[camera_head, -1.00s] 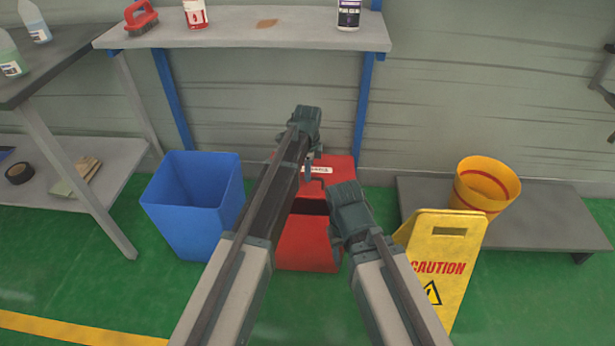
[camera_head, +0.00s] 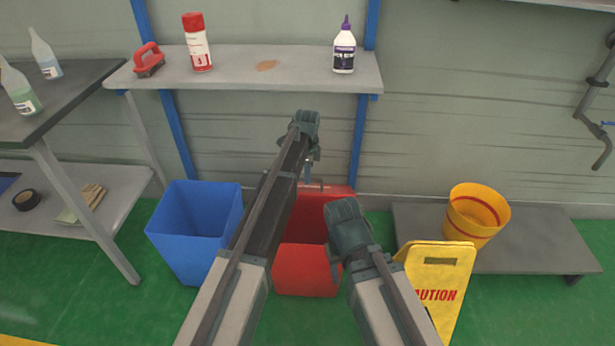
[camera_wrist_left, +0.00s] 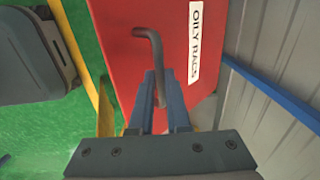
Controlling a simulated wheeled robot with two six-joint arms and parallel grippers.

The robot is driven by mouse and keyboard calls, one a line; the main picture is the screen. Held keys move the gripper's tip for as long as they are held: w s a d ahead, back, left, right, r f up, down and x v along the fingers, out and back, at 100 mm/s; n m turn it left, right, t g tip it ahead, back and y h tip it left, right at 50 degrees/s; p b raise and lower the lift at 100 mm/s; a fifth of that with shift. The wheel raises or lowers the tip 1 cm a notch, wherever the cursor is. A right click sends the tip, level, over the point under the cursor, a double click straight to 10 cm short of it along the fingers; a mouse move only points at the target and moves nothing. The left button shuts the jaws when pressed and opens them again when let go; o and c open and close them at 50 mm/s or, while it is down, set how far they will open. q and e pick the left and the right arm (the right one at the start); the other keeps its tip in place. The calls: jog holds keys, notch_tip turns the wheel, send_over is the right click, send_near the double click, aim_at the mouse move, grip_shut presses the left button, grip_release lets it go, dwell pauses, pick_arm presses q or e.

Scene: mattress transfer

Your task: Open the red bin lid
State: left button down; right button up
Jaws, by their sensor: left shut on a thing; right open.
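The red bin (camera_head: 305,272) stands on the green floor in the middle of the head view, with its mouth open. In the left wrist view the red lid (camera_wrist_left: 118,45) carries a white "OILY RAGS" label (camera_wrist_left: 195,42) and a dark bent handle (camera_wrist_left: 153,50). My left gripper (camera_head: 309,178) is shut on the handle; its fingers (camera_wrist_left: 160,88) also show in the wrist view. My right gripper (camera_head: 336,268) is open and empty by the bin's front right; its fingertips are partly hidden.
A blue bin (camera_head: 193,235) stands close on the left. A yellow caution sign (camera_head: 436,290) stands to the right, near my right arm. A yellow bucket (camera_head: 475,215) sits on a low grey platform (camera_head: 545,245). A shelf (camera_head: 235,72) with bottles spans the wall above.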

pick_arm(q)
jog(key=shift+w, duration=0.4)
jog(key=c, duration=0.9)
grip_release()
jog(key=shift+w+f, duration=0.1)
jog(key=shift+f, duration=0.1)
jog(key=shift+s+r, duration=0.15)
jog(key=shift+s, duration=0.05)
jog(key=shift+r+p, duration=0.4)
jog(key=shift+p, duration=0.15)
jog(key=r+p, duration=0.8)
jog(key=s+r+p, duration=0.1)
jog(key=r+p, duration=0.3)
jog(key=shift+r+p, duration=0.35)
jog(key=shift+r, duration=0.05)
